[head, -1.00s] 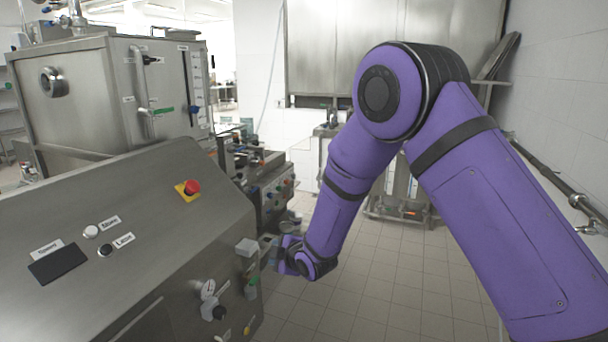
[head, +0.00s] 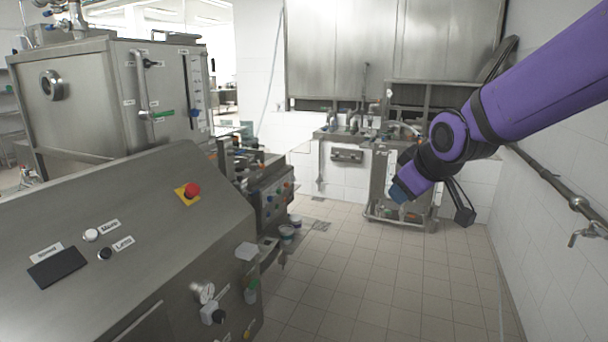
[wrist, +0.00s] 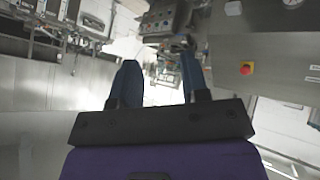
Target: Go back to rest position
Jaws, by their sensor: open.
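My purple arm reaches in from the upper right of the head view. My gripper (head: 399,192) hangs at its lower end over the open floor, with its blue fingers tilted down and left. In the wrist view my gripper (wrist: 159,82) shows two blue fingers spread apart with nothing between them. It is clear of the filling machine. A black part of my wrist sticks out to the right of the hand in the head view.
The steel control cabinet (head: 130,230) with a red button (head: 192,189) fills the left. A steel tank (head: 90,95) stands behind it. A steel frame unit (head: 400,215) is at the back and a wall pipe (head: 555,178) runs along the right. The tiled floor (head: 350,270) between is clear.

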